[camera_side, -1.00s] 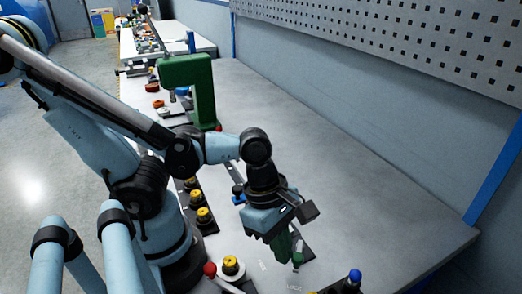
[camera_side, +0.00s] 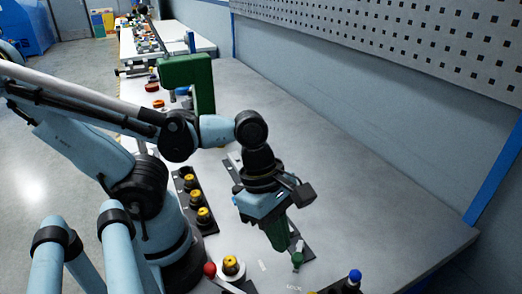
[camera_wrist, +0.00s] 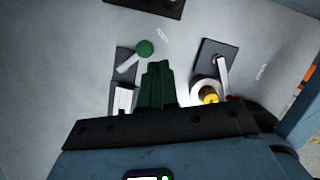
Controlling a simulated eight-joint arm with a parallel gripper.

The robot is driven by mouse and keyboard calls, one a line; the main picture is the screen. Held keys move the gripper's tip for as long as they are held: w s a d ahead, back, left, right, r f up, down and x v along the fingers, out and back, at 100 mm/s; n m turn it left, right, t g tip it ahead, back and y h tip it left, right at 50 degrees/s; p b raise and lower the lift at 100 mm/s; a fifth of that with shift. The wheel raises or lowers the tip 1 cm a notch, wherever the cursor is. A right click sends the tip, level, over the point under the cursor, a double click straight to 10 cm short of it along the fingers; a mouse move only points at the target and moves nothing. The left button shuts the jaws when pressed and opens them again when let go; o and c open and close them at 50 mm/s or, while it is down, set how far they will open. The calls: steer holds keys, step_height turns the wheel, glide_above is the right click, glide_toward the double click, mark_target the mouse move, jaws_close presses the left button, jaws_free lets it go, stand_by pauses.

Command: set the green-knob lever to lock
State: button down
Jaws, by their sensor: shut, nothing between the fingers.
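The green-knob lever (camera_side: 298,258) stands on a dark base plate at the lower middle of the side view. In the wrist view its green knob (camera_wrist: 146,48) tops a pale arm, which slants up and right from a dark plate. My gripper (camera_side: 280,246) has green fingers, pressed together and empty, close to the left of the knob in the side view. In the wrist view the closed fingers (camera_wrist: 158,68) are just below and right of the knob. Whether they touch the lever is unclear. A small LOCK label (camera_side: 293,288) is on the table nearby.
A red-knob lever (camera_side: 209,269) and a yellow-capped pulley (camera_side: 231,266) are to the left. A blue-knob lever (camera_side: 354,276) is to the right. Several yellow-capped parts (camera_side: 196,196) line a dark strip. The table toward the wall is clear.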

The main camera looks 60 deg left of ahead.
steer(key=v, duration=0.9)
steer(key=shift+r, duration=0.15)
steer(key=w+a+f+m+t+y, duration=0.1)
steer(key=w+a+m+t, duration=0.2)
steer(key=m, duration=0.8)
steer(key=w+a+f+m+t+y, duration=0.2)
steer(key=w+a+m, duration=0.3)
steer(key=w+m, duration=0.3)
steer(key=m, duration=0.3)
steer(key=shift+m+t, duration=0.4)
